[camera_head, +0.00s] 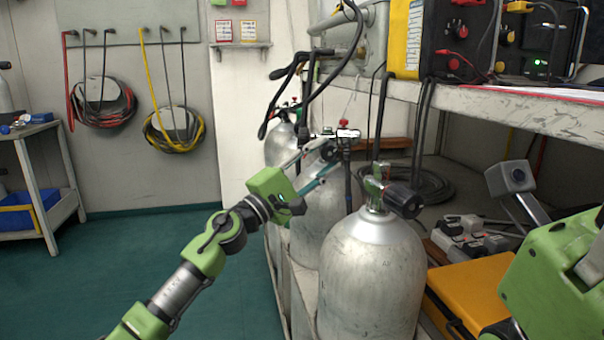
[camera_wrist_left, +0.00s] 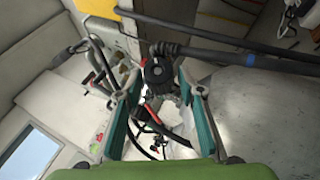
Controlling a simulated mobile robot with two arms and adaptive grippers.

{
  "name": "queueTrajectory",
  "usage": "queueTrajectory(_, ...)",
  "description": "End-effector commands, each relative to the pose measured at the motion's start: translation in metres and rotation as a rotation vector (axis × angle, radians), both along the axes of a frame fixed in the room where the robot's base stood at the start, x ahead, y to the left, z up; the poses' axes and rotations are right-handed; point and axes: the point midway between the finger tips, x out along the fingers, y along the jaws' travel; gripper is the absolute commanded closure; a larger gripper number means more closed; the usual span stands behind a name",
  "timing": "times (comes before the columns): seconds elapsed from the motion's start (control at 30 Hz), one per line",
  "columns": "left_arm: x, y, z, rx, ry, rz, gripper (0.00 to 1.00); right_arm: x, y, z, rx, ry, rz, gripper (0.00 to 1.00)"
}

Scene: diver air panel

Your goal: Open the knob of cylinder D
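Several grey gas cylinders stand in a row, and no letter is readable to tell which is D. My left gripper (camera_head: 330,153) reaches the valve of a cylinder (camera_head: 325,215) behind the front one. Its two teal fingers are apart in the left wrist view (camera_wrist_left: 159,78), with a black knob (camera_wrist_left: 157,69) between their tips. Whether they touch the knob I cannot tell.
A bench (camera_head: 520,115) with the air panel overhangs the cylinders at the right. Black hoses hang close to the valves. An orange case (camera_head: 470,295) lies right of the front cylinder. The green floor (camera_head: 130,260) at the left is clear.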

Motion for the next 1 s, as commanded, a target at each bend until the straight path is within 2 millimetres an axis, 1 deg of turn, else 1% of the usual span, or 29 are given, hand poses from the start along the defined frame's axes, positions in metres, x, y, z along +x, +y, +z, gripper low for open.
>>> queueTrajectory(0.03, -0.006, 0.008, -0.006, 0.003, 0.001, 0.003, 0.65, 0.000, 0.000, 0.000, 0.000, 0.000, 0.000, 0.54)
queueTrajectory(0.1, -0.017, 0.018, -0.012, 0.003, 0.001, 0.002, 0.65, 0.000, 0.000, 0.000, 0.000, 0.000, 0.000, 0.54)
queueTrajectory(0.3, -0.044, 0.045, -0.028, 0.001, 0.002, 0.001, 0.65, 0.000, 0.000, 0.000, -0.001, 0.000, 0.000, 0.54)
queueTrajectory(0.5, -0.060, 0.062, -0.036, 0.001, 0.002, 0.000, 0.65, 0.000, 0.000, 0.000, -0.001, 0.000, 0.000, 0.54)
queueTrajectory(0.63, -0.064, 0.065, -0.038, 0.001, 0.001, 0.001, 0.65, 0.000, 0.000, 0.000, -0.001, 0.000, 0.000, 0.54)
queueTrajectory(0.87, -0.064, 0.065, -0.038, 0.000, 0.000, 0.001, 0.65, 0.000, 0.000, 0.000, -0.001, 0.000, 0.000, 0.54)
queueTrajectory(0.93, -0.065, 0.064, -0.038, -0.005, 0.006, -0.005, 0.65, 0.000, 0.000, 0.001, -0.001, 0.000, 0.000, 0.54)
queueTrajectory(1.0, -0.070, 0.059, -0.039, -0.036, 0.040, -0.038, 0.65, 0.001, 0.000, 0.003, 0.000, 0.002, 0.000, 0.54)
